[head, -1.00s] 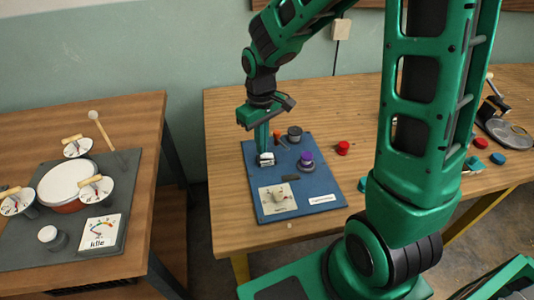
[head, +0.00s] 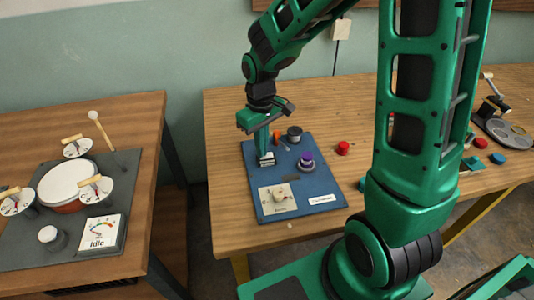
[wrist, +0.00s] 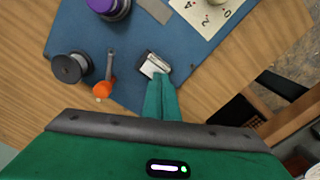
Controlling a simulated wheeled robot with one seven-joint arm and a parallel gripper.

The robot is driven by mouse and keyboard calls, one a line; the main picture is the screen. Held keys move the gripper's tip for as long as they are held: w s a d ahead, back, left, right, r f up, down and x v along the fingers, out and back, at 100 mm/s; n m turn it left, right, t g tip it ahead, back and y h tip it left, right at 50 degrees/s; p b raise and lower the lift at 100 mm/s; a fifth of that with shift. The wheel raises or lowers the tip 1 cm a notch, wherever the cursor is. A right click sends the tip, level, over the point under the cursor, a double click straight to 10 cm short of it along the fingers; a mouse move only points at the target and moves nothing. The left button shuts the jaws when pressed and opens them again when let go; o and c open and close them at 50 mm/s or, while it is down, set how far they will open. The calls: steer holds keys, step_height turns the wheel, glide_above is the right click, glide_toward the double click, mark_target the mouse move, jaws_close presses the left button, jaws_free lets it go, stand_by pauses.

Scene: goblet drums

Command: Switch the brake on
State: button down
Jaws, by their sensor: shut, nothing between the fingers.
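My green gripper (head: 265,150) points down at the blue panel with its fingers together and nothing between them. Its tips are at a small black-and-white rocker-like switch (head: 267,161) near the panel's left edge. In the wrist view the switch (wrist: 152,65) shows a white face in a dark frame, and the fingertips (wrist: 158,78) overlap its near edge, seemingly touching. Beside it is a small grey lever with an orange end (wrist: 103,88). I cannot read a label that says which control is the brake.
The blue panel (head: 310,181) also carries a purple knob (head: 306,159), a black-and-grey knob (head: 294,133) and a white dial plate (head: 277,198). A red button (head: 343,148) sits right of it on the wooden table. A drum panel (head: 20,256) is on the left table.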

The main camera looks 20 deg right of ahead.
step_height(320, 180, up, 7)
stand_by(1.1)
steer(key=shift+d, duration=0.1)
stand_by(0.3)
steer(key=s+d+r+m, duration=0.2)
steer(key=s+d+m, duration=0.1)
steer(key=s+d, duration=0.35)
steer(key=s+d+r+m, duration=0.2)
steer(key=s+d+r, duration=0.1)
steer(key=s+d, duration=0.3)
steer(key=s+d+m, duration=0.5)
steer(key=s, duration=0.6)
steer(key=shift+s, duration=0.4)
steer(key=shift+w+d+f, duration=0.1)
